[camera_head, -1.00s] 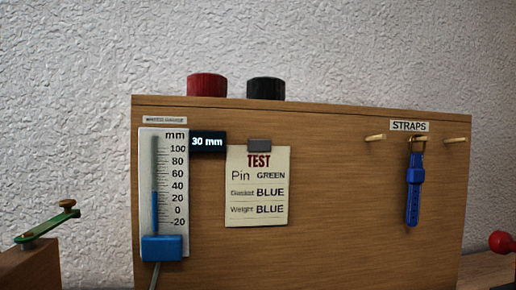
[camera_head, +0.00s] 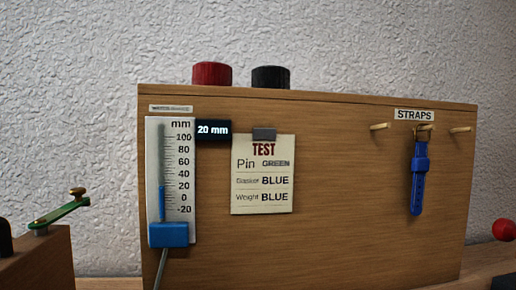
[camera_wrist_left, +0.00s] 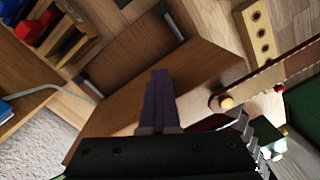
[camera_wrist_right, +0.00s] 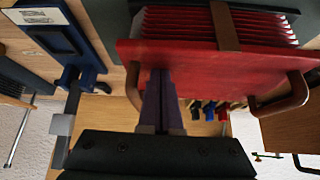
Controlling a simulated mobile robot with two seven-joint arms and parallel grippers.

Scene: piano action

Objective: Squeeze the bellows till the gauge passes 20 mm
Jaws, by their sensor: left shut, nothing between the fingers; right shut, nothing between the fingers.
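The gauge (camera_head: 170,180) is on the wooden panel in the head view. Its blue column stands near the 20 mark and its display (camera_head: 213,129) reads 20 mm. The bellows (camera_wrist_right: 215,58) shows in the right wrist view as a red board with red pleats behind it, a brown strap and curved wooden handles. My right gripper (camera_wrist_right: 158,85) is shut and empty, its fingertips at the lower edge of the red board; I cannot tell whether they touch it. My left gripper (camera_wrist_left: 158,85) is shut and empty over a brown wooden surface. Neither gripper shows in the head view.
A test card (camera_head: 263,175) and a blue strap (camera_head: 418,175) on a peg hang on the panel (camera_head: 340,200). Red (camera_head: 212,74) and black (camera_head: 270,77) caps stand on top. A green lever (camera_head: 60,211) is at left, a red ball (camera_head: 503,229) at right.

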